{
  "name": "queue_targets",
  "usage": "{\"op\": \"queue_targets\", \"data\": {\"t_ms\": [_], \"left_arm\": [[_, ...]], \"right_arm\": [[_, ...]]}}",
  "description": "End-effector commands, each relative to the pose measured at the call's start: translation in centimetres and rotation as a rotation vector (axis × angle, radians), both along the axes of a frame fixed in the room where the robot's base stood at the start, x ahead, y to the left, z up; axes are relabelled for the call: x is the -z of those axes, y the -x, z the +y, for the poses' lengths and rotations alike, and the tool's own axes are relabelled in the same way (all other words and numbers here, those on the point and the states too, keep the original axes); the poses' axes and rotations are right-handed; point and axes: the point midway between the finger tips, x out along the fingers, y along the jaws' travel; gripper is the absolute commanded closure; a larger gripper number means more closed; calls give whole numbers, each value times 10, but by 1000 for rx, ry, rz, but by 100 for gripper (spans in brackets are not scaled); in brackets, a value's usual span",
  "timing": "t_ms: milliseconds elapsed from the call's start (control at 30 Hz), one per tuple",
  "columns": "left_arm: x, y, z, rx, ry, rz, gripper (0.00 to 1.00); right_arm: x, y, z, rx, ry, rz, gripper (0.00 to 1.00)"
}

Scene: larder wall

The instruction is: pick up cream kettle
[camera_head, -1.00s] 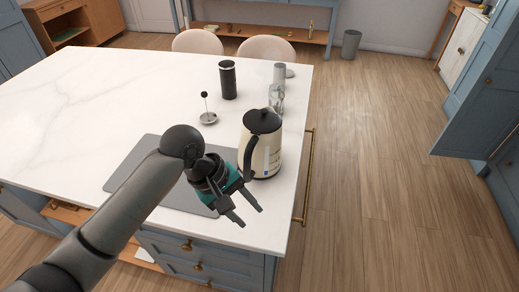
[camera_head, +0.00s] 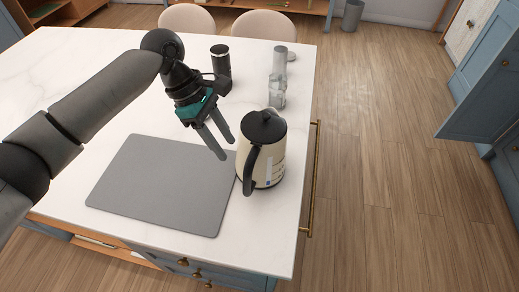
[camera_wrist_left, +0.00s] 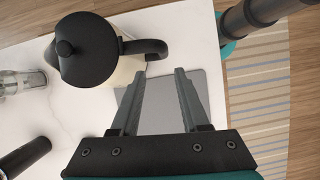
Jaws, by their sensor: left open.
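The cream kettle (camera_head: 270,168) has a black lid, a black base and a black handle. It stands upright on the white island top near its right edge, with the handle toward the front left. My left gripper (camera_head: 226,147) is open and empty, just left of the kettle and above the counter. In the left wrist view the kettle (camera_wrist_left: 116,72) is at the upper left, seen from above, and its handle reaches toward the space past the fingertips of my left gripper (camera_wrist_left: 161,72). The fingers appear apart from the handle. My right gripper is not clearly in view.
A grey mat (camera_head: 165,185) lies left of the kettle. Behind the kettle stand a clear glass container (camera_head: 277,92) and a black cylinder (camera_head: 221,62). The island's right edge, with a brass rail (camera_head: 313,180), is close to the kettle. Two chairs stand behind the island.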

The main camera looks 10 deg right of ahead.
Motion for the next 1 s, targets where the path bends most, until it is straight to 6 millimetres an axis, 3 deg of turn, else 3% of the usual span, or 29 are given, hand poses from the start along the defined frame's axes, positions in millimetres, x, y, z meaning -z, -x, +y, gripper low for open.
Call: {"op": "queue_targets", "data": {"t_ms": [100, 300, 533, 800, 1000], "left_arm": [[26, 6, -9, 2, -1, 4, 55], [58, 10, -22, 1, 1, 1, 55], [73, 14, -27, 1, 0, 0, 55], [108, 23, -40, 3, 0, 1, 55], [117, 24, -43, 2, 0, -1, 55]], "right_arm": [[1, 15, -1, 0, 2, 24, 0], [2, 15, -1, 1, 2, 24, 0], [1, 0, 0, 1, 0, 0, 0], [0, 0, 0, 1, -1, -2, 0], [0, 0, 0, 2, 0, -1, 0]]}}
